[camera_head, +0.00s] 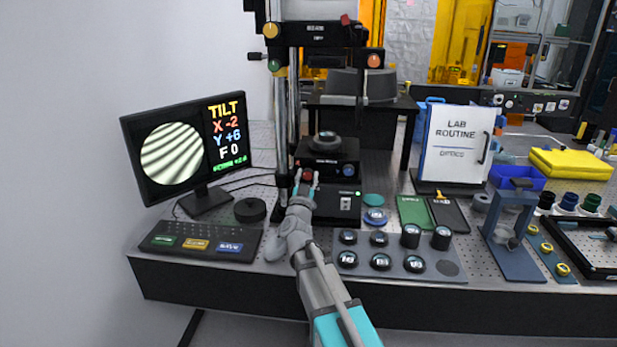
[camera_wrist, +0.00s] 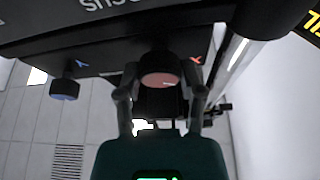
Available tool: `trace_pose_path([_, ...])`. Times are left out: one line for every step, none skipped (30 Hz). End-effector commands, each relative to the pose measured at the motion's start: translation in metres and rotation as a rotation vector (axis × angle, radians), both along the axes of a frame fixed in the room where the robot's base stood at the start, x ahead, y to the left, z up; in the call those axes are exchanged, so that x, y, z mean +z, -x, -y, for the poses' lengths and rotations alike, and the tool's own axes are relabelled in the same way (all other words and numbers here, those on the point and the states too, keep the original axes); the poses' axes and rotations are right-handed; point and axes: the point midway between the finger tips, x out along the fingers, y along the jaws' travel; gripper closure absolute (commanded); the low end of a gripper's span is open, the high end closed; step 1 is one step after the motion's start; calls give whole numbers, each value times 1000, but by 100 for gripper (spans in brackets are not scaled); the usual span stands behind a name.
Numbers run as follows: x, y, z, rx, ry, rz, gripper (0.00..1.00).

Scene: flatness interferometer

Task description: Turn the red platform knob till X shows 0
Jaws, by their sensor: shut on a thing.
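The red platform knob (camera_head: 307,175) is on the front of the black platform unit (camera_head: 340,160) of the interferometer. My gripper (camera_head: 305,183) is at this knob, with one finger on each side. In the wrist view the red knob (camera_wrist: 162,80) sits between the fingertips of my gripper (camera_wrist: 160,92), which is shut on it. The monitor (camera_head: 185,145) at left shows a striped fringe disc and the text TILT, X -2, Y +6, F 0. Small text below these lines is hard to read.
A blue knob (camera_head: 349,169) is on the same unit, to the right; it also shows in the wrist view (camera_wrist: 64,89). A vertical metal column (camera_head: 293,90) stands close left of my gripper. A keypad (camera_head: 200,241) and several round black parts on a grey tray (camera_head: 352,268) flank my arm.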

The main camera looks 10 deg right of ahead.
Motion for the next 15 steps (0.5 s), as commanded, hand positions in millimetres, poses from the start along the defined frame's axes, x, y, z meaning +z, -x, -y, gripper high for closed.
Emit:
trace_pose_path([0, 0, 0, -1, 0, 1, 95])
trace_pose_path([0, 0, 0, -1, 1, 1, 97])
trace_pose_path([0, 0, 0, -2, 0, 1, 97])
trace_pose_path([0, 0, 0, -1, -2, 2, 97])
trace_pose_path([0, 0, 0, -2, -6, 3, 97])
trace_pose_path([1, 0, 0, -1, -17, 6, 97])
trace_pose_path([1, -1, 0, -1, -28, 10, 97])
trace_pose_path([1, -1, 0, -1, -43, 14, 97])
trace_pose_path([1, -1, 0, -1, -66, 22, 97])
trace_pose_path([1, -1, 0, -1, -87, 29, 97])
trace_pose_path([1, -1, 0, -1, -111, 37, 97])
trace_pose_path([1, -1, 0, 0, -147, 48, 97])
trace_pose_path([2, -1, 0, -1, -175, 58, 97])
trace_pose_path([2, -1, -1, 0, -206, 68, 97])
trace_pose_path([2, -1, -1, 0, -244, 80, 97])
